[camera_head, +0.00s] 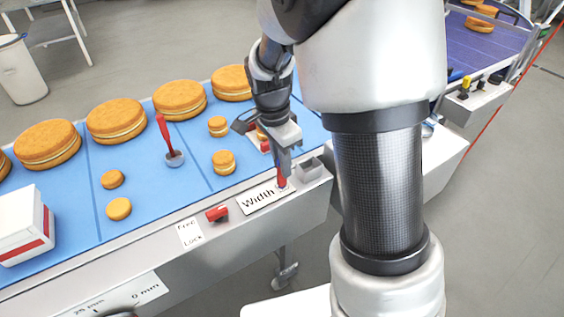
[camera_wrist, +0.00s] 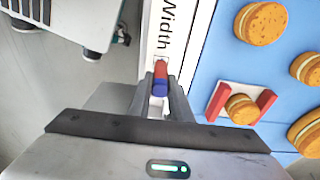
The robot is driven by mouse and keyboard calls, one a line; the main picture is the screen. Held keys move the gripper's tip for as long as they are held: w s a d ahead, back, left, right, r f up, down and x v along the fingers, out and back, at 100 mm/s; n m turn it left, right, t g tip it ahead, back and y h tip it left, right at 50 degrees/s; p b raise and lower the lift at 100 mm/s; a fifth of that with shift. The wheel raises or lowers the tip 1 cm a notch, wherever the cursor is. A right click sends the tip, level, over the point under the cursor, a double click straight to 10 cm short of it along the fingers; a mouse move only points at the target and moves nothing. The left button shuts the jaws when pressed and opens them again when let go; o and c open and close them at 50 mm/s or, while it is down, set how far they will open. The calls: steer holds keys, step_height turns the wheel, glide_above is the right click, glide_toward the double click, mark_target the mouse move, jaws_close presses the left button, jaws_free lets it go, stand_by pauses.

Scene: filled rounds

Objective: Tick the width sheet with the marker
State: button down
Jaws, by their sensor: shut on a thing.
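The white width sheet (camera_head: 258,201), printed "Width", lies on the metal front rail of the conveyor. It also shows in the wrist view (camera_wrist: 179,12), with a small box outlined below the word. My gripper (camera_head: 284,163) is shut on the marker (camera_head: 282,178), above the sheet's right end. In the wrist view the marker (camera_wrist: 160,76), red with a blue band, stands between the fingers (camera_wrist: 160,98). Its red end is over or at the box. I cannot tell whether it touches the paper, and the marker hides part of the box, so any mark there is unclear.
Round filled biscuits (camera_head: 117,120) sit on the blue belt (camera_head: 75,185). A red-handled tool (camera_head: 165,137) stands among them. A red knob (camera_head: 216,213) and a "Free/Lock" label (camera_head: 190,233) are left of the sheet. A grey block (camera_head: 311,168) is close on its right.

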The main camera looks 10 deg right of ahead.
steer(key=shift+r+p, duration=2.75)
steer(key=shift+r, duration=0.75)
